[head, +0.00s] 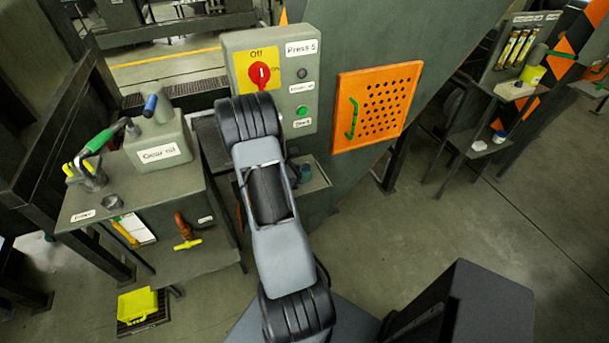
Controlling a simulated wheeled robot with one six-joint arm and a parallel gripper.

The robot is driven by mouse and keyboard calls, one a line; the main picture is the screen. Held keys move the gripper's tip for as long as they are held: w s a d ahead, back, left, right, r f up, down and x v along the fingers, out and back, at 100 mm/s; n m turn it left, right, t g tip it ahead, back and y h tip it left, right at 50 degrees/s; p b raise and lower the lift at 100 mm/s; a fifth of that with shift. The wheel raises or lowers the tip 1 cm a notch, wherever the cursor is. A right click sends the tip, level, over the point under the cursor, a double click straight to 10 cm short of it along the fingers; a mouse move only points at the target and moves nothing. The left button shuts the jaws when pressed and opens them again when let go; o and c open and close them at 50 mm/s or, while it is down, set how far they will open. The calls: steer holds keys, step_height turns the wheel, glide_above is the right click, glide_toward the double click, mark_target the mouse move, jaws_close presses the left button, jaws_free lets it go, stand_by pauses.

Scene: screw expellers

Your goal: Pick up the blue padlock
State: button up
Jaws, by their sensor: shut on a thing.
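I cannot make out the blue padlock for certain. A small teal-blue thing (306,172) shows just right of my arm, at a small grey shelf (318,182) below the Press 5 panel. It is too small and partly covered to tell whether it is the padlock. My arm rises through the middle of the picture in front of the panel. My gripper is hidden behind my own arm, so its jaws and anything in them cannot be seen.
The control panel (238,52) has a red Off switch (259,74) and a green button (302,111). An orange perforated door (375,105) is to its right. The left table (75,212) holds a gear oil can (160,140) and tools. A yellow case (138,305) lies below.

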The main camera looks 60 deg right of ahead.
steer(key=shift+r, duration=0.45)
step_height(320, 180, up, 2)
steer(key=shift+r+b, duration=0.25)
steer(key=shift+b, duration=0.5)
steer(key=s+a+r+b, duration=0.1)
steer(key=s+a+r, duration=0.1)
steer(key=a+r, duration=0.7)
steer(key=a, duration=0.5)
steer(key=shift+r+b, duration=0.3)
steer(key=shift+b, duration=0.1)
